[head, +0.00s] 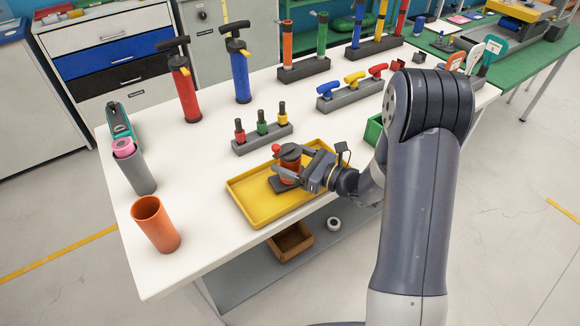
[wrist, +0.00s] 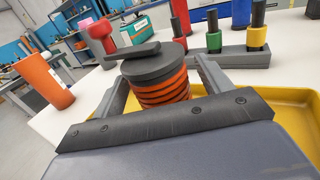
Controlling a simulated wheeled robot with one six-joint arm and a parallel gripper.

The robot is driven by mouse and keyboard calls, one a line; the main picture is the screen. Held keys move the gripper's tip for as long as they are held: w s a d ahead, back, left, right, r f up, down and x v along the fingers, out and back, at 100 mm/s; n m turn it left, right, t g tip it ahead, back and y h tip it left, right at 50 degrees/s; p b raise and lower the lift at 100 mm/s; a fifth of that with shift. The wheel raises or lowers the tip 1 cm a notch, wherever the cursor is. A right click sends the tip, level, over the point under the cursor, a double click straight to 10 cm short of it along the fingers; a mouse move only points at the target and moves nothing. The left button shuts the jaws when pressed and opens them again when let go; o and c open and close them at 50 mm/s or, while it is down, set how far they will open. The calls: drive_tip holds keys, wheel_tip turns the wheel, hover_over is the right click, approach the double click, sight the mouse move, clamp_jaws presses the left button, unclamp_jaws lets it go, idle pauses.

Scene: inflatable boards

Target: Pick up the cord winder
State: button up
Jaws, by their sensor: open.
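The cord winder (head: 290,154) is a drum wound with orange cord, with a dark grey top, a crank arm and a red knob. It stands upright in the yellow tray (head: 243,206). In the wrist view the winder (wrist: 158,78) is close up, with its crank and red knob pointing up and left. My gripper (head: 294,171) is open and low at the tray, with a finger on each side of the drum. In the wrist view my gripper (wrist: 160,85) spans the drum; whether the fingers touch it cannot be told. The lower drum is hidden by my gripper.
A rack of red, green and yellow pieces (head: 264,139) stands just behind the tray. Red (head: 185,90) and blue (head: 241,75) pumps stand farther back. A grey tube (head: 137,174) and an orange cup (head: 156,226) stand at left.

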drive_tip(key=c, duration=1.3)
